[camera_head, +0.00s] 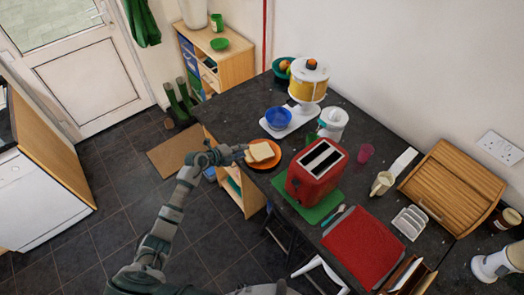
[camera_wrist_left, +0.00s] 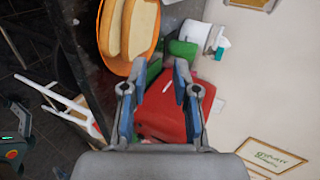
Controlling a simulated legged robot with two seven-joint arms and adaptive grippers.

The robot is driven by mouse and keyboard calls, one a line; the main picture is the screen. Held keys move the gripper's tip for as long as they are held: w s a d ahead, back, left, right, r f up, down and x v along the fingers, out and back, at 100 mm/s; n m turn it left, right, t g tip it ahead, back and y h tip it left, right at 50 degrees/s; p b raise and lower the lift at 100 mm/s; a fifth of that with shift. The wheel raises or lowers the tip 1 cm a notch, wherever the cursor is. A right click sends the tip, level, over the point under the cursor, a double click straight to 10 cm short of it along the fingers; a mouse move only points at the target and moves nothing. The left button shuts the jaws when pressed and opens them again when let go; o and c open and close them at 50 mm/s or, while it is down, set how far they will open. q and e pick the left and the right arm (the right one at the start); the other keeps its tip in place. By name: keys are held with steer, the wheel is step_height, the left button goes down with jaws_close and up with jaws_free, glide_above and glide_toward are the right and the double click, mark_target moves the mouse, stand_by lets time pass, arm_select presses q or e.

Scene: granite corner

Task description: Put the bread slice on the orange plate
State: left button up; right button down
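The bread slice (camera_head: 261,151) is pale with a light brown crust and lies on the orange plate (camera_head: 276,162), near the counter's left edge. In the left wrist view the bread (camera_wrist_left: 138,28) sits on the orange plate (camera_wrist_left: 108,66) at the top, beyond the fingertips; a dark line divides it, and I cannot tell whether it is one slice or two. My left gripper (camera_head: 242,152) is just left of the bread in the head view. In the wrist view its fingers (camera_wrist_left: 167,66) are apart with nothing between them.
A red toaster (camera_head: 316,172) stands on a green mat right of the plate. A blue bowl (camera_head: 279,117) on a white board and a yellow-and-white appliance (camera_head: 308,83) stand behind. A red mat (camera_head: 362,248) lies in front. Dark counter (camera_head: 232,113) is bare at the back left.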

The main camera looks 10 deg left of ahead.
arm_select(q)
steer(key=shift+f, duration=0.1)
step_height(320, 180, up, 8)
steer(key=s+a+p, duration=0.1)
steer(key=s+p, duration=0.1)
steer(key=p, duration=0.1)
steer(key=shift+a+f, duration=0.25)
steer(key=shift+a, duration=0.1)
